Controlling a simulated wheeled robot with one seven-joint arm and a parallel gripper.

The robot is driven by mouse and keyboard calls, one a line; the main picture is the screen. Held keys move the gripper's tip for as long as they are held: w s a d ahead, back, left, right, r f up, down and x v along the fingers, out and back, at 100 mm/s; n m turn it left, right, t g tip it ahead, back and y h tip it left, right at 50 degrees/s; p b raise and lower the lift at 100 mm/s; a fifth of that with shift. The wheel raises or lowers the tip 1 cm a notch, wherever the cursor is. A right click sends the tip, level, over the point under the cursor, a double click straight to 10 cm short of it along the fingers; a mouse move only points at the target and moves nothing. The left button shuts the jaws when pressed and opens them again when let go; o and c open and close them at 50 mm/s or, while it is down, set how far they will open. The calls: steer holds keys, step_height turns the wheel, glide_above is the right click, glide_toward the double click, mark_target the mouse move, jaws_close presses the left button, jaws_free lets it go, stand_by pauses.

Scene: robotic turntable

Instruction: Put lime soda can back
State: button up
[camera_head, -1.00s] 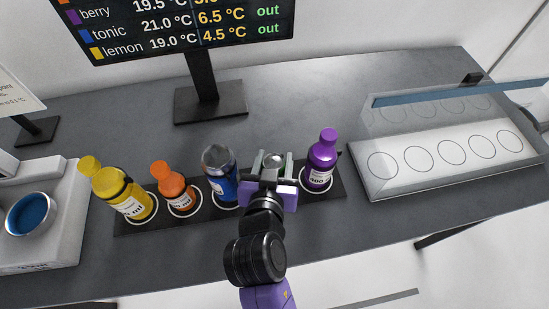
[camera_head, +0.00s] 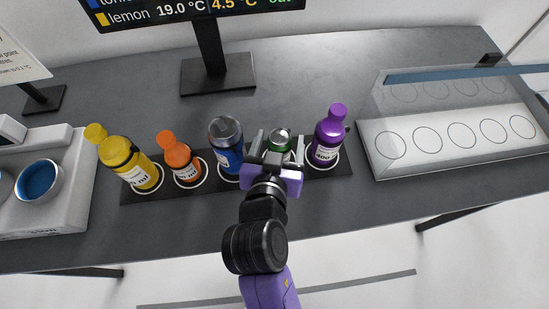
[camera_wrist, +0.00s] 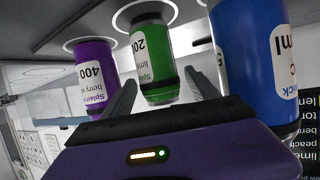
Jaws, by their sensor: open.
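The green lime soda can (camera_head: 281,139) stands upright on a white-ringed spot of the dark strip (camera_head: 255,180), between the blue can (camera_head: 226,145) and the purple bottle (camera_head: 329,137). My gripper (camera_head: 279,147) is open, with one finger on each side of the green can. In the wrist view the green can (camera_wrist: 152,60) shows between my spread fingers (camera_wrist: 164,95), with gaps visible beside it. Its lower part is hidden by my gripper in the head view.
An orange bottle (camera_head: 180,158) and a yellow bottle (camera_head: 130,163) stand farther left on the strip. A clear-lidded tray with empty circles (camera_head: 460,140) is at right. A screen stand (camera_head: 217,75) is behind. A white device with a blue dish (camera_head: 40,182) is at left.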

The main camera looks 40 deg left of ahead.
steer(key=b+v, duration=0.1)
steer(key=v, duration=0.8)
steer(key=shift+d, duration=0.1)
steer(key=shift+h, duration=0.3)
steer(key=d+f, duration=0.1)
steer(key=d, duration=0.2)
steer(key=w+d+f, duration=0.1)
steer(key=d+f, duration=0.1)
steer(key=d, duration=0.1)
steer(key=d+f, duration=0.2)
steer(key=d, duration=0.2)
steer(key=shift+w, duration=0.3)
steer(key=s+d+f+h, duration=0.1)
steer(key=s+d+f, duration=0.2)
steer(key=d, duration=0.8)
steer(key=s+d+r+m+t+h, duration=0.1)
steer(key=s+d+r+m+h, duration=0.1)
steer(key=s+d, duration=0.4)
steer(key=s+d+r+m+t+h, duration=0.2)
steer(key=s+d, duration=0.4)
steer(key=d, duration=0.3)
steer(key=shift+s+r+m+h, duration=0.35)
steer(key=shift+r+m+h, duration=0.35)
steer(key=shift+r+m, duration=0.35)
